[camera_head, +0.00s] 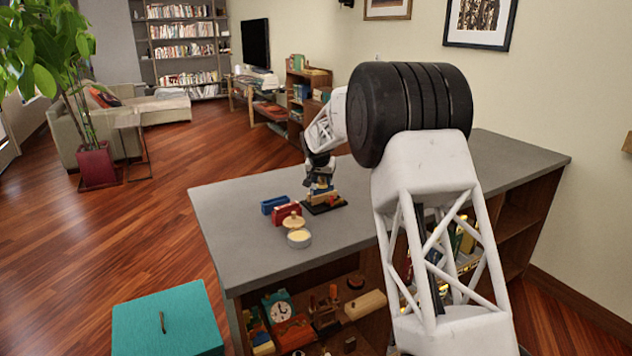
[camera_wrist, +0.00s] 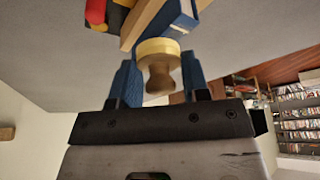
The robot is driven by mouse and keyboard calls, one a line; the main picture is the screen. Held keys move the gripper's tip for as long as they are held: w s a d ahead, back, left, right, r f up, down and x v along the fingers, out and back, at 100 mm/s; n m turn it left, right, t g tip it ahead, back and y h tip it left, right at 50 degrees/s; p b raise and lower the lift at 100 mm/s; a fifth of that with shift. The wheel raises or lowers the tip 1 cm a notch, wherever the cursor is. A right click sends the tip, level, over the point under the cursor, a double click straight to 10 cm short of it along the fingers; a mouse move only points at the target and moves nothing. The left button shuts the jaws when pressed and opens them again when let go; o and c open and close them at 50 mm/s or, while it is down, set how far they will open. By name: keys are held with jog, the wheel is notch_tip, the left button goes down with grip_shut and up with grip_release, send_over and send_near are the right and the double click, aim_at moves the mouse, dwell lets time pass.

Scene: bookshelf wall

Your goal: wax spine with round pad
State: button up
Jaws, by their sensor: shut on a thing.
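My gripper (camera_head: 320,172) is above the black base (camera_head: 326,205) on the grey counter. In the wrist view my gripper (camera_wrist: 160,72) is shut on the round pad (camera_wrist: 158,47), which has a pale yellow face and a turned wooden handle between the blue fingers. A blue-edged book (camera_wrist: 178,17) with a tan side lies just beyond the pad's face; I cannot tell whether they touch. In the head view the books (camera_head: 322,194) on the base are partly hidden by my gripper. An open round tin with pale wax (camera_head: 299,238) sits nearer the counter's front edge.
A blue box (camera_head: 274,204), a red box (camera_head: 286,212) and a small wooden-topped pot (camera_head: 293,221) stand left of the base. The counter (camera_head: 240,240) is bare to the left. A teal box (camera_head: 165,318) is below. My arm hides part of the counter's right side.

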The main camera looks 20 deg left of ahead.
jog(key=shift+w+d+f, duration=0.1)
jog(key=shift+w+d, duration=1.7)
jog(key=shift+w, duration=0.2)
jog(key=shift+s+a, duration=1.75)
jog(key=shift+s, duration=0.2)
jog(key=shift+s+a, duration=1.75)
jog(key=shift+s, duration=0.15)
jog(key=shift+s+a, duration=0.2)
notch_tip(320, 180, up, 8)
jog(key=shift+d, duration=0.1)
jog(key=shift+d, duration=0.1)
